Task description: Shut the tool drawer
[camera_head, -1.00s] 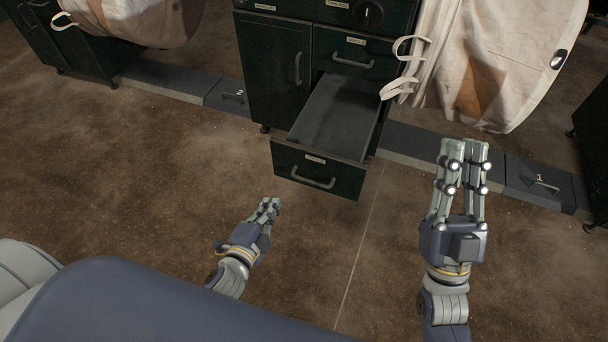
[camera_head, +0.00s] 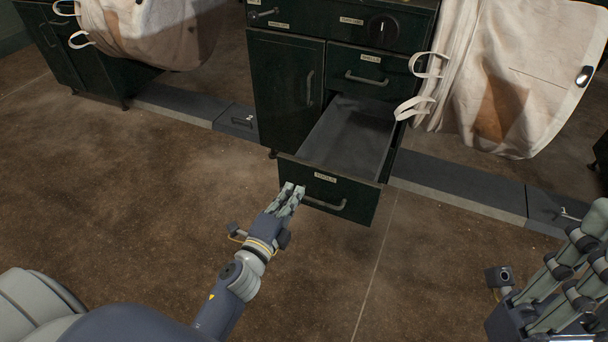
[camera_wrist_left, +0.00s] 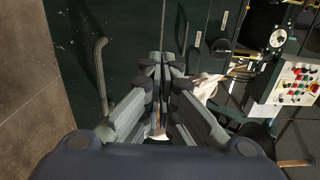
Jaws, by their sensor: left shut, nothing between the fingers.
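The tool drawer (camera_head: 352,203) is pulled well out of the bottom of the dark green cabinet (camera_head: 285,90). Its inside looks empty. Its front has a light label and a grey bar handle (camera_head: 325,204). My left gripper (camera_head: 292,190) is shut and empty, with its fingertips over the left part of the drawer front, left of the handle. I cannot tell whether they touch it. In the left wrist view, the closed fingers (camera_wrist_left: 162,70) point at dark green panels, with a grey handle (camera_wrist_left: 102,75) to the left. My right gripper (camera_head: 578,265) is at the lower right, partly cut off.
A pale hanging bag (camera_head: 510,75) with loose straps is right of the cabinet, close above the drawer's right side. Another bag (camera_head: 150,30) hangs at upper left. A low grey kerb (camera_head: 455,190) runs along the floor. The brown floor before the drawer is clear.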

